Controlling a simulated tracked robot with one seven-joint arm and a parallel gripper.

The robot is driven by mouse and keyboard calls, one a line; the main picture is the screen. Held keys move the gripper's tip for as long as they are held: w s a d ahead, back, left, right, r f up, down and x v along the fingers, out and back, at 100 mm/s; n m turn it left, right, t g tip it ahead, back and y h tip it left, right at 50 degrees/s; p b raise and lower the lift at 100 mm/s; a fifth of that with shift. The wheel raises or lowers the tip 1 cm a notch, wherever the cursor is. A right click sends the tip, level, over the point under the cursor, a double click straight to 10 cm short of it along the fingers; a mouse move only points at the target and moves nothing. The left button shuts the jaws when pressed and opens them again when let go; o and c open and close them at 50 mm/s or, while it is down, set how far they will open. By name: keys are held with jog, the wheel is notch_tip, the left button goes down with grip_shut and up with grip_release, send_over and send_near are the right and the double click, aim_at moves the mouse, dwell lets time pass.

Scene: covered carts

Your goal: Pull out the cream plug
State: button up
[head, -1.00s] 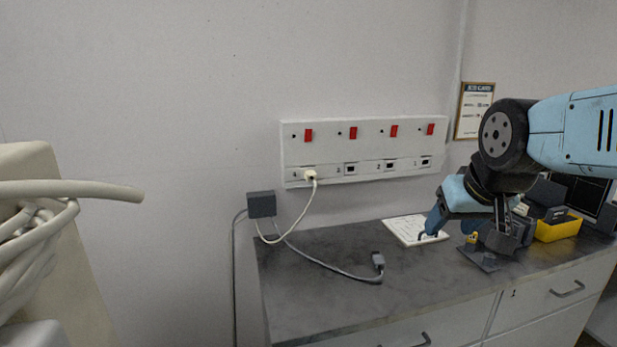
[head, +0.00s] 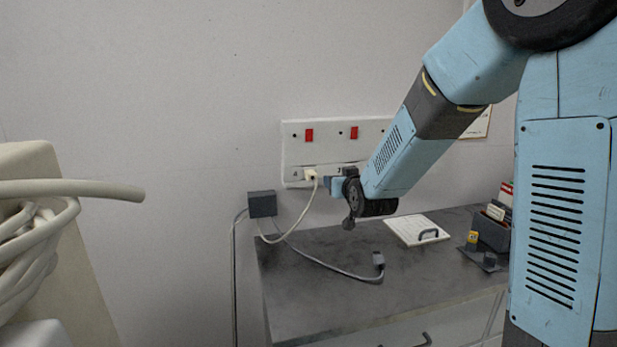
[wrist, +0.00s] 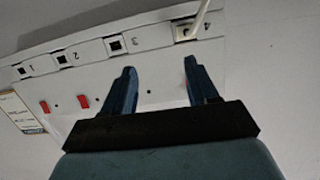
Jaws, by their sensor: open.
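The cream plug (head: 311,174) sits in the leftmost socket of the white wall panel (head: 293,150), with its cream cord hanging down in a loop. In the wrist view, the plug (wrist: 186,29) is in the socket marked 4, ahead of my right fingertip, with its cord rising past the top edge. My gripper (head: 326,184) is just right of the plug in the head view. In the wrist view my gripper (wrist: 159,68) has its two blue fingers spread wide with nothing between them. The plug is outside the fingers, and I see no contact.
Other sockets (wrist: 115,44) on the panel are empty. Red switches (head: 309,135) line it. A grey box (head: 262,204) hangs on the wall at lower left. A grey cable connector (head: 378,260) and a white board (head: 415,229) lie on the dark counter (head: 300,290).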

aim_at(315, 180)
jog(key=w+a+f+t+y, duration=0.1)
jog(key=w+a+f+t, duration=0.1)
jog(key=a, duration=0.3)
jog(key=shift+w+f+n, duration=0.4)
jog(key=shift+f, duration=0.2)
jog(key=shift+a, duration=0.1)
jog(key=shift+x, duration=4.55)
grip_shut()
jog(key=shift+s, duration=0.15)
jog(key=shift+v, duration=2.8)
